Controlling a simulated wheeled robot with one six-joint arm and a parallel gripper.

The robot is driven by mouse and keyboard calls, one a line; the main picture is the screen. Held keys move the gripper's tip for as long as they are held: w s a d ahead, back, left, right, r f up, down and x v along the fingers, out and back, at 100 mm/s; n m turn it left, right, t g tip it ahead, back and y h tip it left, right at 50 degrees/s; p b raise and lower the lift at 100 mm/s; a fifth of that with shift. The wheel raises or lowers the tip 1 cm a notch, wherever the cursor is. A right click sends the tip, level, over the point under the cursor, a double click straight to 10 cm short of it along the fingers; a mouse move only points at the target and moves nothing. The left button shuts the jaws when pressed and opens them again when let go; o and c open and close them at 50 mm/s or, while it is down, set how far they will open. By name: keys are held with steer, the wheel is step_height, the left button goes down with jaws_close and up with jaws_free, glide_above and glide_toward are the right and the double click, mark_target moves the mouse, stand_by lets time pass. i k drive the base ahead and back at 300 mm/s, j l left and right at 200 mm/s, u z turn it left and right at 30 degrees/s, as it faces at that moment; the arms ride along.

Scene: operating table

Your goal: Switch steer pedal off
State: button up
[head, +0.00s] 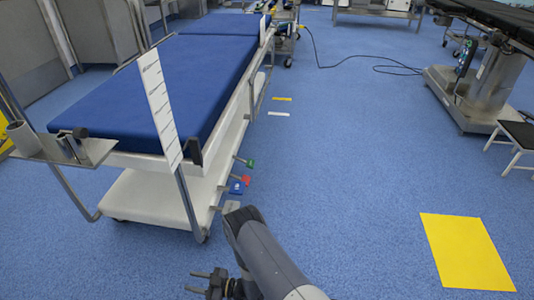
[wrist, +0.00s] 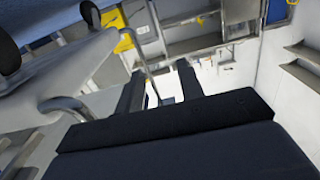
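Several small pedals stick out from the lower side of the bed's base in the head view: a green one (head: 250,163), a red one (head: 246,181), a blue one (head: 237,187) and a grey one (head: 231,206). I cannot tell which is the steer pedal, or whether it is on or off. My gripper (head: 190,281) is at the bottom of the head view, in front of the pedals and apart from them. In the wrist view its two dark fingers (wrist: 160,72) stand apart with nothing between them. No pedal can be made out there.
The bed with a blue mattress (head: 190,75) has a white lower base (head: 150,200) and a metal side shelf (head: 90,150). A yellow floor patch (head: 465,252) lies at right. Another table's base (head: 480,95) stands far right. The blue floor between is clear.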

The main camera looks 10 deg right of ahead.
mark_target(249, 162)
steer(key=i+l, duration=0.45)
steer(key=l, duration=0.15)
steer(key=i+l, duration=0.45)
steer(key=l, duration=0.15)
steer(key=i+l, duration=0.45)
steer(key=l, duration=0.15)
steer(key=i+j, duration=0.35)
steer(key=i, duration=0.25)
